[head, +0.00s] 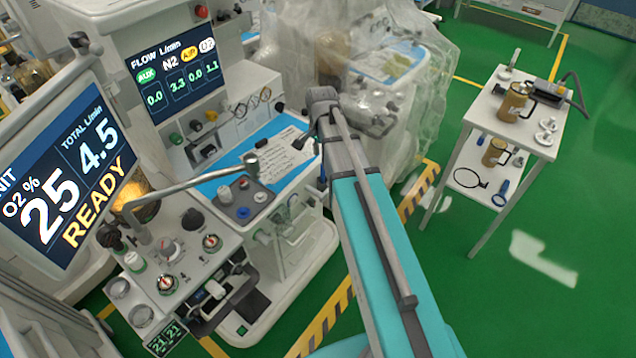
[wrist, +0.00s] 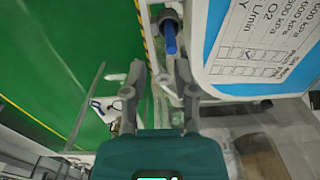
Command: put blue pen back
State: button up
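A blue pen (wrist: 170,38) shows near the top of the wrist view, its upper part dark grey. It is beside the left edge of a printed checklist (wrist: 262,38) with a pen tick on it. My gripper (wrist: 159,66) has its two fingers spread apart, with no object held between them. The pen lies just beyond the fingertips, closer to the right finger; I cannot tell whether they touch. In the head view the checklist (head: 268,155) lies on the machine's blue-covered worktop, and my arm hides part of the area beside it. The pen is not clear there.
The anaesthesia machine (head: 225,105) with lit screens stands at the left. A metal swing arm (head: 190,184) crosses its front. A plastic-draped machine (head: 400,45) stands behind. A white trolley (head: 480,112) with brass-coloured canisters is at the right. Green floor between them is mostly clear.

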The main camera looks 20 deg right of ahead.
jog(key=s+a+n, duration=0.2)
jog(key=s+n, duration=0.3)
jog(key=s, duration=0.2)
jog(key=s+a+n, duration=0.3)
jog(key=s+n, duration=0.3)
jog(key=s, duration=0.1)
jog(key=shift+a+n, duration=0.25)
jog(key=shift+n, duration=0.05)
